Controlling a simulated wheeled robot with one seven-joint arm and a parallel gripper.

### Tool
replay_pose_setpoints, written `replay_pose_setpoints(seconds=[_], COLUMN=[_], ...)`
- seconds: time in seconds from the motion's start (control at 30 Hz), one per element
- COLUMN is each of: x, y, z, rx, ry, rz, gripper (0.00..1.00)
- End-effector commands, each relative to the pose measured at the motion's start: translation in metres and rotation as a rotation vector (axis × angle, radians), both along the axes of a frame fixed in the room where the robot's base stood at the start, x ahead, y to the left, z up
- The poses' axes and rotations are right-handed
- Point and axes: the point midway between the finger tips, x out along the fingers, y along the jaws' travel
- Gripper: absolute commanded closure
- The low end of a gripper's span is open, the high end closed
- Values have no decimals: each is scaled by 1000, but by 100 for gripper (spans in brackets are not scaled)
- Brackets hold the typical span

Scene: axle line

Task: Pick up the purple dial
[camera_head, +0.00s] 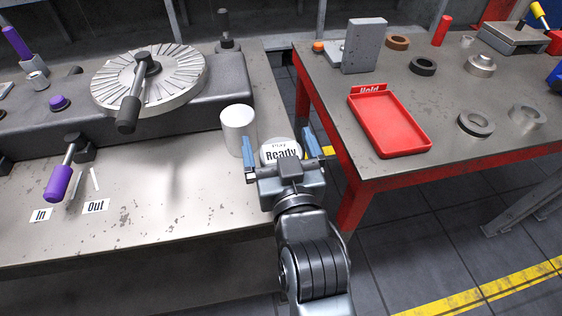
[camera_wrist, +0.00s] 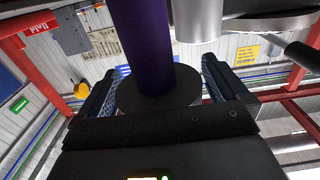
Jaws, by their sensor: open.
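My gripper (camera_head: 281,147) is open above the right end of the grey bench, its blue-sided fingers spread. Between the fingers in the head view is a pale round face (camera_head: 271,148) marked "Play", with a white "Ready" label in front. In the wrist view a thick purple post (camera_wrist: 146,45) ends in a dark round body (camera_wrist: 158,94) between my two fingers. I take post and round body for the purple dial, with the pale face its other side. Whether either finger touches it cannot be told.
A white cylinder (camera_head: 238,130) stands close left of my gripper. Further left are a slotted wheel (camera_head: 178,83) with a crank, a small purple knob (camera_head: 58,103) and a purple-handled lever (camera_head: 58,183). The red "Hold" tray (camera_head: 390,127) lies on the right table, across a gap.

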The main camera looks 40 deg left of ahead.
Motion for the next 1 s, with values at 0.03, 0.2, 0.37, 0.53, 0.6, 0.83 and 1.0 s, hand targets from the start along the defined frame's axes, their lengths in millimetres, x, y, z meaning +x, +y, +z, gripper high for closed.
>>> replay_pose_setpoints(seconds=[0.03,0.2,0.37,0.53,0.6,0.83,1.0], x=[1,0,0,0,0,0,0], y=[1,0,0,0,0,0,0], z=[0,0,0,0,0,0,1], rx=[0,0,0,0,0,0,2], ry=[0,0,0,0,0,0,-1], rz=[0,0,0,0,0,0,0], gripper=[0,1,16,33,39,61,64])
